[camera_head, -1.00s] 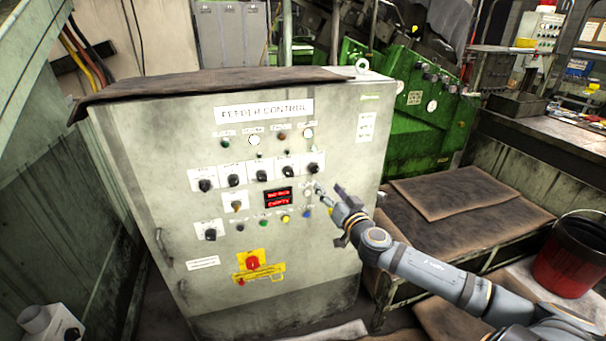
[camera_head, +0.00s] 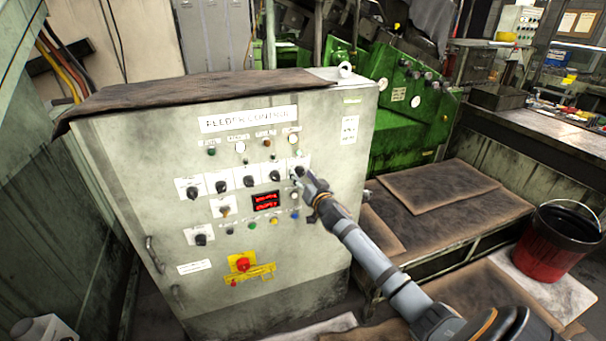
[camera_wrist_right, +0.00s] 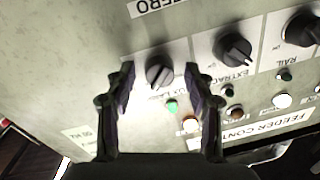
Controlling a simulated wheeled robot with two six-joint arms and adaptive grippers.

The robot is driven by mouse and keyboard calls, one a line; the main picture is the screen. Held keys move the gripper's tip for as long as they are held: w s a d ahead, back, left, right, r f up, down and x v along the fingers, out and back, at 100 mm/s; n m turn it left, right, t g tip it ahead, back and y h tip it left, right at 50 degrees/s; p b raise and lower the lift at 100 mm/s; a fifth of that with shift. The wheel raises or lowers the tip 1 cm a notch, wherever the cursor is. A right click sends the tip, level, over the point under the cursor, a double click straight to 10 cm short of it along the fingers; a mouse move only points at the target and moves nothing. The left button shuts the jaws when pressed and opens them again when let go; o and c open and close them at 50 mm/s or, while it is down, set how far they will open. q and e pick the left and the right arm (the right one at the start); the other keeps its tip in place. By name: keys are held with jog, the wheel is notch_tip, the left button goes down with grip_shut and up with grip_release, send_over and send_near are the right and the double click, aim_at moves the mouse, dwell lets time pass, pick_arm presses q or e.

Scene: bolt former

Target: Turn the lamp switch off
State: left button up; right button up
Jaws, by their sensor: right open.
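The lamp switch is a black rotary knob at the right end of the knob row, seen in the head view (camera_head: 299,165) and in the right wrist view (camera_wrist_right: 159,74). Its label is partly legible and seems to read "AUX LAMP". My right gripper (camera_head: 306,184) is at the panel just below this knob. In the right wrist view my right gripper (camera_wrist_right: 160,88) is open, with one finger on each side of the knob in the picture. I cannot tell whether they touch it. My left gripper is not in view.
The grey feeder control cabinet (camera_head: 130,190) carries other knobs, such as the extractor knob (camera_wrist_right: 232,48), small lamps and a red display (camera_head: 266,201). A red emergency button (camera_head: 243,264) is lower down. A low bench (camera_head: 440,230) and red bucket (camera_head: 550,250) stand right.

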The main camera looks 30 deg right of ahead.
jog(key=shift+c, duration=0.2)
grip_shut()
